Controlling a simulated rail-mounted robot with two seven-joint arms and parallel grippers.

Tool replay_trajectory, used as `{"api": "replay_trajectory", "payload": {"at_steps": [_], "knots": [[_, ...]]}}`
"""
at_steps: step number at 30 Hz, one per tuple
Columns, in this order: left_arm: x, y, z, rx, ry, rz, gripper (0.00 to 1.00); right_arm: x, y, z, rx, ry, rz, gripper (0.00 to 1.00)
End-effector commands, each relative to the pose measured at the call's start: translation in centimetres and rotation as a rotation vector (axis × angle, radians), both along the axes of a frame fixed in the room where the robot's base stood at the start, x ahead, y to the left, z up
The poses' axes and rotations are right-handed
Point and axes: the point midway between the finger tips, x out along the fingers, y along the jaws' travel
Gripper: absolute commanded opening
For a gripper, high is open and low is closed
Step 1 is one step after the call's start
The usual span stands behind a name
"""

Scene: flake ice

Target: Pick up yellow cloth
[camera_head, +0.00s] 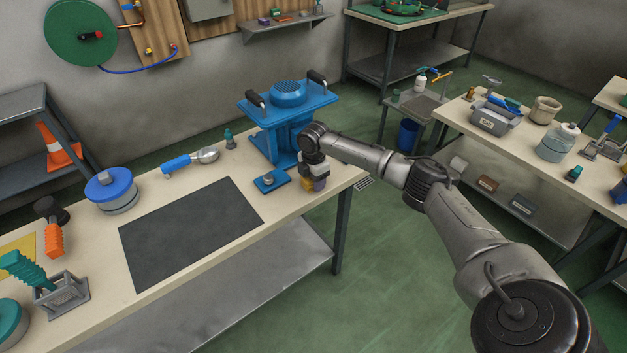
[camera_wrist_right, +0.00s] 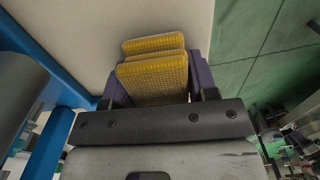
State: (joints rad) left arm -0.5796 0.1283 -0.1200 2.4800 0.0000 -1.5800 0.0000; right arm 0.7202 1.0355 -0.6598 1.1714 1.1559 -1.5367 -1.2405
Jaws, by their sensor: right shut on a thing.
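The yellow cloth (camera_wrist_right: 155,77) has a woven, waffle-like surface and looks folded, with layers showing in the right wrist view. My right gripper (camera_wrist_right: 160,92) is shut on it, with dark purple fingers on both sides of it. In the head view the right gripper (camera_head: 315,180) points down at the right end of the workbench, just right of the blue press. Only a small yellow-brown patch of the cloth (camera_head: 319,185) shows there beneath the gripper. I cannot tell whether the cloth still touches the bench. My left gripper is not in view.
A dark mat (camera_head: 190,232) lies bare on the workbench (camera_head: 285,205). A yellow sheet (camera_head: 18,248) lies at far left. Green floor separates the right-hand table (camera_head: 510,144).

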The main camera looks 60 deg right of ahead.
Motion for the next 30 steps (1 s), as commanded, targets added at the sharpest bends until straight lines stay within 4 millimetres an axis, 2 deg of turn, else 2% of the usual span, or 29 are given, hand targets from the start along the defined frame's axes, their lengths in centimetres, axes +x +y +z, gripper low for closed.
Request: {"api": "replay_trajectory", "payload": {"at_steps": [8, 13, 17, 24, 30], "knots": [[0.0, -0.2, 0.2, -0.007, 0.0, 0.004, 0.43, 0.0, 0.0, 0.6, 0.0, -0.001, 0.0, 0.29], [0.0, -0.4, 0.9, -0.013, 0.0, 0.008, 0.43, 0.1, 0.0, 2.4, 0.0, -0.002, 0.0, 0.29], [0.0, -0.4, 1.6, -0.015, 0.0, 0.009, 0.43, 0.1, 0.0, 4.6, 0.001, -0.004, 0.0, 0.29], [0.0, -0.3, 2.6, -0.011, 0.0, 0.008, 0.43, -4.9, -2.2, 7.4, -0.005, 0.004, 0.0, 0.29], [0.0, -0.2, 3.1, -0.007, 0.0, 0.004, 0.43, -8.1, -3.5, 9.3, -0.003, 0.004, -0.001, 0.29]]}}
